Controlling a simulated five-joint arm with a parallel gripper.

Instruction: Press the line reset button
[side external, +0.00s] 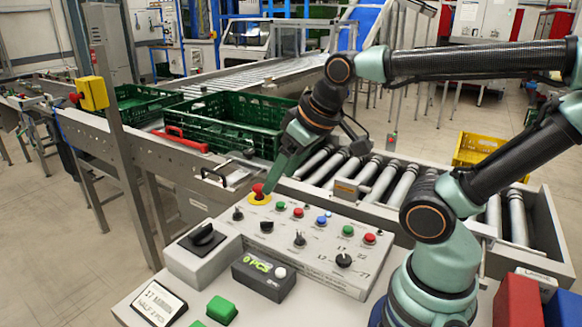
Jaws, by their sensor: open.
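A grey control panel (312,266) faces me with a row of small buttons. They include a green (280,206), a red (298,212), a blue (321,220), another green (347,230) and another red button (369,238). A red mushroom button (258,191) on a yellow ring sits at the panel's far left corner. The labels are too small to read, so I cannot tell which one is the line reset button. My gripper (270,187) is open and points down just right of the mushroom button. Whether it touches anything cannot be told.
Black knobs (343,260) stand up from the panel. A counter box (263,277) and a rotary switch box (203,246) sit at its front left. Green crates (222,135) stand on the conveyor behind. Bare rollers (377,180) lie behind the panel. Red and blue bins are at lower right.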

